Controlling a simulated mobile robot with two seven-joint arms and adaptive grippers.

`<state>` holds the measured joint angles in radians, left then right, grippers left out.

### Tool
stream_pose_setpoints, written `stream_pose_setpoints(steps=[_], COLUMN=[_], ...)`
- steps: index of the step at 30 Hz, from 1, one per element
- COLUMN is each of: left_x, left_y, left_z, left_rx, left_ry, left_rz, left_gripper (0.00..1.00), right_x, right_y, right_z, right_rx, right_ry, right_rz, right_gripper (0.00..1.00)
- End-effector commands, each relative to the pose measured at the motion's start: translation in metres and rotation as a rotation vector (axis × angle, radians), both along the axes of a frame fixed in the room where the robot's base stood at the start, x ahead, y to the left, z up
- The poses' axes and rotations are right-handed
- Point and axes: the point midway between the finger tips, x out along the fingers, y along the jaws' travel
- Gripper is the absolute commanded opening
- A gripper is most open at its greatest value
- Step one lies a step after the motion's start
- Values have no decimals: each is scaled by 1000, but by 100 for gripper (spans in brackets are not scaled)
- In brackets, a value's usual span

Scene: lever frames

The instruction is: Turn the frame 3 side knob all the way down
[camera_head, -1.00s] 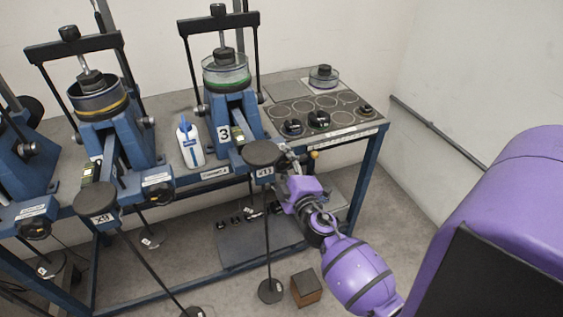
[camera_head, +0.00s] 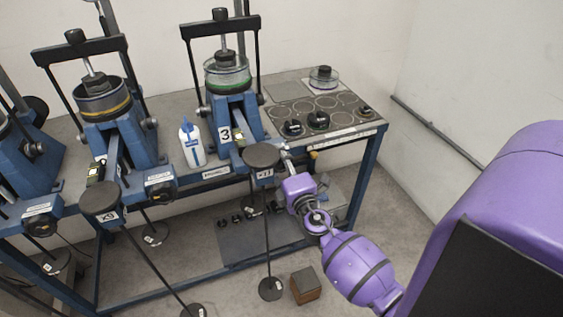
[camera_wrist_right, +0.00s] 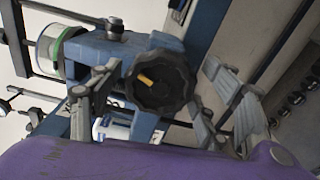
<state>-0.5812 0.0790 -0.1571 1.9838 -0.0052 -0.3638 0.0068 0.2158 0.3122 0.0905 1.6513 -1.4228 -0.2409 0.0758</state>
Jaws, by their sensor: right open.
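Frame 3 is the blue lever frame (camera_head: 236,118) with a white "3" label, at the back of the bench in the head view. Its side knob (camera_wrist_right: 160,84) is black and lobed with a yellow pointer mark, and fills the middle of the right wrist view. The pointer slants toward the upper left in that view. My right gripper (camera_wrist_right: 160,70) is open, with one grey finger on each side of the knob; I cannot tell whether they touch it. In the head view my right gripper (camera_head: 286,163) is partly hidden behind the weight labelled x11. My left gripper is not in view.
A hanging black weight (camera_head: 261,156) is close to my right gripper. Another weight (camera_head: 101,196) hangs at the left. A white-blue bottle (camera_head: 191,145) stands between frames. A brown block (camera_head: 305,286) lies on the floor. The floor right of the bench is clear.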

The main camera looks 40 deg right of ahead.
Motion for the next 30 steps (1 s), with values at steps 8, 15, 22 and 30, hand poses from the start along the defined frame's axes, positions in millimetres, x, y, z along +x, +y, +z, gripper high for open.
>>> stream_pose_setpoints(steps=[8, 15, 22, 30], left_x=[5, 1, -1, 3], left_y=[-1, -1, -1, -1], left_z=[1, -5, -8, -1], left_rx=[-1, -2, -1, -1], left_ry=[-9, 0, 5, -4], left_rz=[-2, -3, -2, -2], left_gripper=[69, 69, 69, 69], right_x=[-23, -50, -59, -60], right_y=[6, 12, 15, 15], right_z=[-2, -3, 0, 8], right_rx=[3, 3, 2, 12], right_ry=[2, 3, 0, -6], right_rz=[0, 1, 1, -6], right_gripper=[70, 70, 70, 70])
